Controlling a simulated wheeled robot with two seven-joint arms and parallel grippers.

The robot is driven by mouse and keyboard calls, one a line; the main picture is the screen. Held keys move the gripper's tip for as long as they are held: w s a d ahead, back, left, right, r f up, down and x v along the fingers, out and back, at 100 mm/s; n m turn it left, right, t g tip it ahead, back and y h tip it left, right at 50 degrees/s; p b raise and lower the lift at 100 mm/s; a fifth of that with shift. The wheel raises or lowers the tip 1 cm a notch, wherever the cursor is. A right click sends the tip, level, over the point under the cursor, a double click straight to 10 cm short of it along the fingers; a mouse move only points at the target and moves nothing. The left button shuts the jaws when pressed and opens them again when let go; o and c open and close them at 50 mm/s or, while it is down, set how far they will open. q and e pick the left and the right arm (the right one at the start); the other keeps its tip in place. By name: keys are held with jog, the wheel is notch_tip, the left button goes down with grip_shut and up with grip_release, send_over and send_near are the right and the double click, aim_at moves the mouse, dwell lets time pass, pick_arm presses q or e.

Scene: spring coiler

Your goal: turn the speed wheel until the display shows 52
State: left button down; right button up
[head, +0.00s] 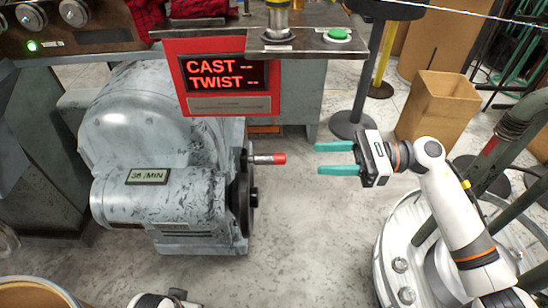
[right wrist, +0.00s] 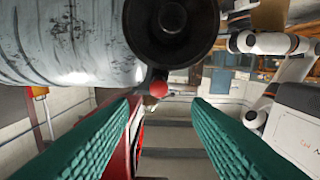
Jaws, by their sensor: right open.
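The speed wheel (head: 243,205) is a dark wheel seen nearly edge-on at the right end of the grey motor housing. A crank handle with a red tip (head: 278,159) sticks out from it to the right. The small display (head: 148,176) on the housing appears to read 36 /MIN. My right gripper (head: 318,159) is open and empty, its teal fingers pointing left, a short gap right of the red tip. In the right wrist view the dark wheel (right wrist: 200,45) is ahead at the top, and the red tip (right wrist: 158,88) appears between the fingers (right wrist: 166,102), beyond their ends.
A red sign (head: 230,106) reading CAST -- and TWIST -- hangs above the motor. A shelf above it carries a green button (head: 337,35). A cardboard box (head: 438,108) and a dark post base (head: 352,125) stand behind my right gripper. The floor below the gripper is clear.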

aim_at(274, 158)
jog(key=a+p, duration=0.1)
jog(key=a, duration=1)
jog(key=shift+a, duration=0.1)
pick_arm(q)
jog(key=x, duration=0.3)
jog(key=shift+s+f, duration=0.3)
pick_arm(e)
grip_shut()
